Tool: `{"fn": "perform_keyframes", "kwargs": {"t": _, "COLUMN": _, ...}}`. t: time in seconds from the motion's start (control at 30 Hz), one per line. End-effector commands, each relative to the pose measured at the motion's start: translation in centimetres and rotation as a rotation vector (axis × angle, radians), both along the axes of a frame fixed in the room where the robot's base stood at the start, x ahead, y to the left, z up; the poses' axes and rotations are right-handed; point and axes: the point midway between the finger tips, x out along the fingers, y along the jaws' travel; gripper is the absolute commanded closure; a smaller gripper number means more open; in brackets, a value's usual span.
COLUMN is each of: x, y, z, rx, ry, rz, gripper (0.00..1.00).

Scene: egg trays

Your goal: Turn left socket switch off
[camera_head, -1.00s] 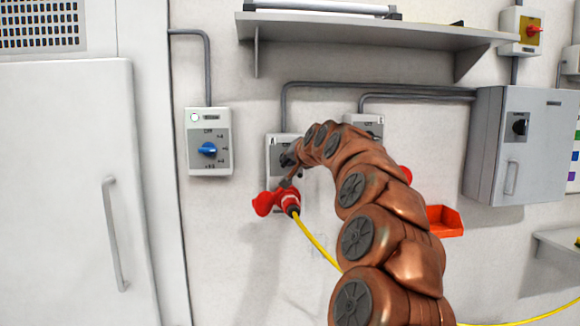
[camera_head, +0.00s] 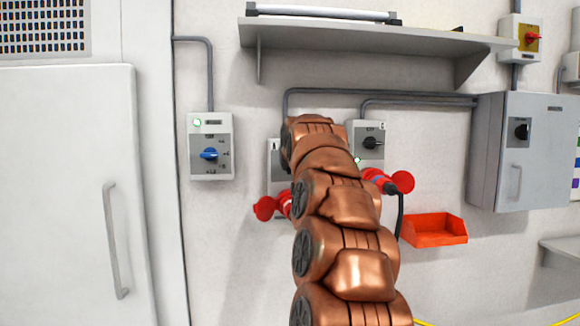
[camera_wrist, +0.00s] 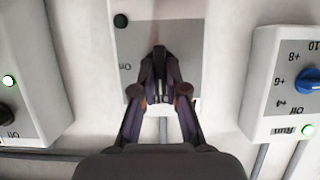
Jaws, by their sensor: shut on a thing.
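The left socket (camera_head: 274,176) is a grey wall box, mostly hidden behind my arm in the head view. Its red plug (camera_head: 266,207) shows at the lower left of my arm. In the wrist view, which is upside down, the left socket's grey face (camera_wrist: 187,40) has a dark green, unlit lamp (camera_wrist: 121,20) and an "On" mark. My gripper (camera_wrist: 160,85) is shut on the black switch knob (camera_wrist: 160,53), between its fingertips. The fingers cover part of the lettering. In the head view my gripper is hidden behind the arm.
The right socket (camera_head: 368,138) has a black knob, a lit green lamp and a red plug (camera_head: 388,181). A blue-knob control box (camera_head: 210,165) is on the left. A shelf (camera_head: 370,36) is above, an orange bin (camera_head: 434,230) lower right, and a grey cabinet (camera_head: 491,150) farther right.

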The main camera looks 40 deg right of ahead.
Motion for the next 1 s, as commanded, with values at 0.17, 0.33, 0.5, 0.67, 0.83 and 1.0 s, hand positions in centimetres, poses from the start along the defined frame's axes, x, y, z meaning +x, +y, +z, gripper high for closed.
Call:
{"fn": "perform_keyframes", "kwargs": {"t": 0.17, "x": 0.02, "y": 0.02, "z": 0.03, "rx": -0.013, "ry": 0.008, "rz": 0.000, "gripper": 1.00}}
{"fn": "perform_keyframes", "kwargs": {"t": 0.33, "x": 0.02, "y": 0.02, "z": 0.04, "rx": -0.014, "ry": 0.010, "rz": 0.001, "gripper": 1.00}}
{"fn": "perform_keyframes", "kwargs": {"t": 0.5, "x": 0.03, "y": 0.03, "z": 0.06, "rx": -0.015, "ry": 0.009, "rz": 0.001, "gripper": 0.87}}
{"fn": "perform_keyframes", "kwargs": {"t": 0.67, "x": 0.02, "y": 0.03, "z": 0.04, "rx": -0.013, "ry": 0.009, "rz": 0.000, "gripper": 0.70}}
{"fn": "perform_keyframes", "kwargs": {"t": 0.83, "x": 0.02, "y": 0.03, "z": 0.04, "rx": -0.013, "ry": 0.008, "rz": 0.000, "gripper": 0.62}}
{"fn": "perform_keyframes", "kwargs": {"t": 1.0, "x": 0.01, "y": 0.02, "z": 0.04, "rx": -0.013, "ry": 0.008, "rz": 0.000, "gripper": 0.62}}
